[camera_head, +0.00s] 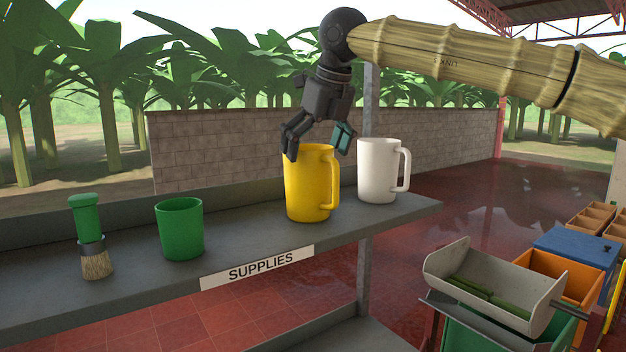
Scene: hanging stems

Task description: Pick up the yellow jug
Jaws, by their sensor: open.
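The yellow jug (306,192) stands upright on the grey supplies shelf (232,239), with its handle on the right side. My gripper (318,146) is right above the jug, pointing down, with its fingers spread. The left finger is at the jug's left rim and the right finger is above and right of the handle. Whether either finger touches the jug I cannot tell. Nothing is held.
A white jug (375,171) stands close to the right of the yellow one. A green cup (180,229) and a green-handled brush (91,238) stand to the left. A grey scoop tray (492,291) and crates (556,275) are at lower right.

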